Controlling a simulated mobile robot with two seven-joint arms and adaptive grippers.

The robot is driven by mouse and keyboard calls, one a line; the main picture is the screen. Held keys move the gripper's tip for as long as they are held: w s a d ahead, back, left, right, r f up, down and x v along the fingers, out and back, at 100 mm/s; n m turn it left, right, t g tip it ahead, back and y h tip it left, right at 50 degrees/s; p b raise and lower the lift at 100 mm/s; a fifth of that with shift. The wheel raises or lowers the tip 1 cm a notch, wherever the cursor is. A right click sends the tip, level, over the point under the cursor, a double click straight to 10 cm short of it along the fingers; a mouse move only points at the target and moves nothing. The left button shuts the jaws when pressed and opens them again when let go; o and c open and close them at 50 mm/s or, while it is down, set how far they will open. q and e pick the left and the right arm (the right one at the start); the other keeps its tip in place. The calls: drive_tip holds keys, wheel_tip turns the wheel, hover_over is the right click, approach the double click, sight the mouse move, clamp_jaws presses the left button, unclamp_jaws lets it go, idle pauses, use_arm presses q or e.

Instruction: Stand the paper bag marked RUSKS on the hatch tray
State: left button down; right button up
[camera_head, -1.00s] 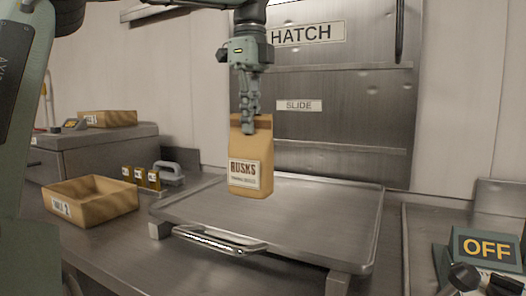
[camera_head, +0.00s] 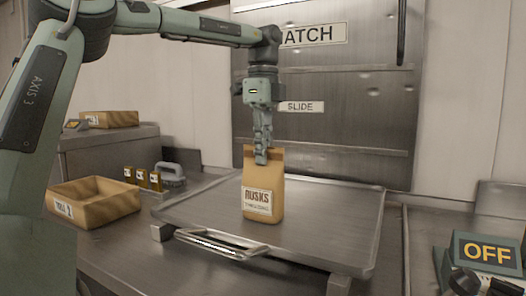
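The brown paper bag marked RUSKS (camera_head: 264,212) is upright over the middle of the hatch tray. My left gripper (camera_head: 262,158) points down and is shut on the folded top of the bag. The hatch tray (camera_head: 335,225) is a flat grey metal tray with a low rim and a front handle. The bag's bottom edge appears at or very near the tray surface; I cannot tell whether it touches. My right gripper is not in view.
The steel hatch (camera_head: 345,90) stands shut behind the tray. Another wooden box (camera_head: 108,119) sits on a raised ledge. An OFF sign box (camera_head: 486,250) is at the right.

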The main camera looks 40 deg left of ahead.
use_arm(q)
drive_tip(key=shift+f, duration=0.1)
drive_tip(key=c, duration=1.7)
unclamp_jaws()
drive_tip(key=shift+r, duration=6.2)
